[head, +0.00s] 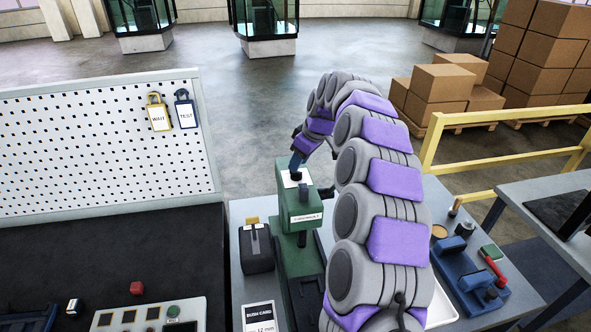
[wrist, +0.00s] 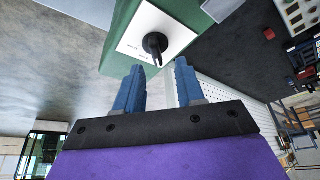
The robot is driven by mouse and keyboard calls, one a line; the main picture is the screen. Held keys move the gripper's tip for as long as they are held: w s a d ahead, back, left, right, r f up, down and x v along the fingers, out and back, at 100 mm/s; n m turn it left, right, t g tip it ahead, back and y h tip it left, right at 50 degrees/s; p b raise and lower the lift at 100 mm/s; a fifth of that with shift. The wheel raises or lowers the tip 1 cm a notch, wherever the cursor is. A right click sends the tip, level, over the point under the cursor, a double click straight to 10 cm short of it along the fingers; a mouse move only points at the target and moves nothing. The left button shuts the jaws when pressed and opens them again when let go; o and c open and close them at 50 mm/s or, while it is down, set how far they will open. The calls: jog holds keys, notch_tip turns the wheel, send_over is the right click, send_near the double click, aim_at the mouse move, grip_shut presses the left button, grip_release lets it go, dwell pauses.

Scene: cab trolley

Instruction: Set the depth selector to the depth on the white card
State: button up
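The depth selector is a black knob (wrist: 155,44) on a white dial plate (wrist: 138,28), on top of the green press (head: 300,212). The plate's marks are too small to read. The knob's pointed end is toward my gripper in the wrist view. My gripper (wrist: 160,64) is open, its two blue fingers apart and empty, with the knob just beyond the fingertips. In the head view my gripper (head: 297,162) is just above the dial plate (head: 289,180). The white card (head: 260,318) lies at the bottom edge; it reads "BUSH CARD" and seemingly "12 mm", partly cut off.
A black box (head: 257,250) with a yellow piece stands left of the press. A button panel (head: 150,316) and red cube (head: 137,288) are on the dark bench. A pegboard (head: 100,150) holds WAIT and TEST tags. A blue fixture (head: 470,275) is at right.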

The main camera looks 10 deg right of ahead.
jog(key=x, duration=0.2)
jog(key=shift+w+f, duration=0.1)
jog(key=shift+f, duration=0.3)
jog(key=shift+w+d+f, duration=0.15)
jog(key=shift+d+f, duration=0.1)
jog(key=shift+f, duration=0.3)
jog(key=shift+a, duration=0.15)
jog(key=shift+c, duration=0.2)
jog(key=shift+a, duration=0.2)
jog(key=c, duration=0.3)
jog(key=shift+d, duration=0.1)
grip_shut()
